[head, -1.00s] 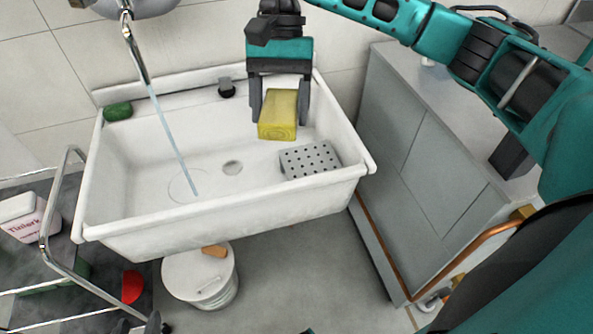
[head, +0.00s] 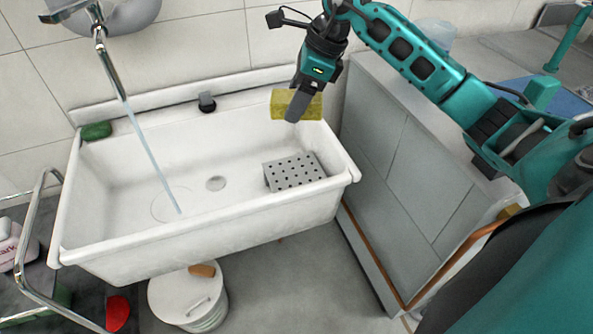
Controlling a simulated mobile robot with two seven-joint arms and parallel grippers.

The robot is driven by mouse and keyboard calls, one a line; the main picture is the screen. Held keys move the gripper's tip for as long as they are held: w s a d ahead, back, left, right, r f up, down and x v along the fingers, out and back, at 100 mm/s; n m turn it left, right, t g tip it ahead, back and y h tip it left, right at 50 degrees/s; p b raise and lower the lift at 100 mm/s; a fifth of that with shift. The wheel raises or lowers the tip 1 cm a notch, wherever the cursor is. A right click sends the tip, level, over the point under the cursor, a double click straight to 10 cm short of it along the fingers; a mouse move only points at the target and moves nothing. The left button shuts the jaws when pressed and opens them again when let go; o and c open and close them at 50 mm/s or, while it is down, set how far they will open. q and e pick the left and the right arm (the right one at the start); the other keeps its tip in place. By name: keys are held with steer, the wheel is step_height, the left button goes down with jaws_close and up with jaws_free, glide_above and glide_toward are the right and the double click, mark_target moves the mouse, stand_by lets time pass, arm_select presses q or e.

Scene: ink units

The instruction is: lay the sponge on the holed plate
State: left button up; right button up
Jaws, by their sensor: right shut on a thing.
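The yellow sponge (head: 312,106) is held by my right gripper (head: 298,106), which is shut on it. The gripper is turned so that one finger shows in front of the sponge and the other is hidden behind. The sponge is in the air over the back right part of the white sink, apart from the plate. The grey holed plate (head: 295,172) sits inside the sink at its right end, with nothing on it. In the picture it lies below the sponge. My left gripper is not in view.
The white sink (head: 225,222) has a tap (head: 108,62) running water into its left part. A green scrubber (head: 96,131) and a black stopper (head: 207,102) are along its back ledge. A grey cabinet (head: 400,175) stands close on the right. A white bucket (head: 185,298) is below.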

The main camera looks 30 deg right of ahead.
mark_target(290, 175)
step_height(290, 175, down, 19)
steer(key=shift+r+b, duration=0.2)
steer(key=shift+b, duration=0.9)
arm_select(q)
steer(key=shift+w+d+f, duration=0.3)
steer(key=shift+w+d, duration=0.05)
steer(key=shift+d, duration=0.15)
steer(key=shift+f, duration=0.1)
arm_select(e)
steer(key=o, duration=0.9)
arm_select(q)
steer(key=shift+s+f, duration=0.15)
arm_select(e)
steer(key=shift+o, duration=0.2)
steer(key=shift+r, duration=0.25)
arm_select(q)
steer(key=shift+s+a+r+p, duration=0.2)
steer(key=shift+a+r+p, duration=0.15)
steer(key=shift+p, duration=0.45)
arm_select(e)
steer(key=v, duration=1.1)
steer(key=shift+d+r, duration=0.15)
steer(key=shift+r, duration=0.15)
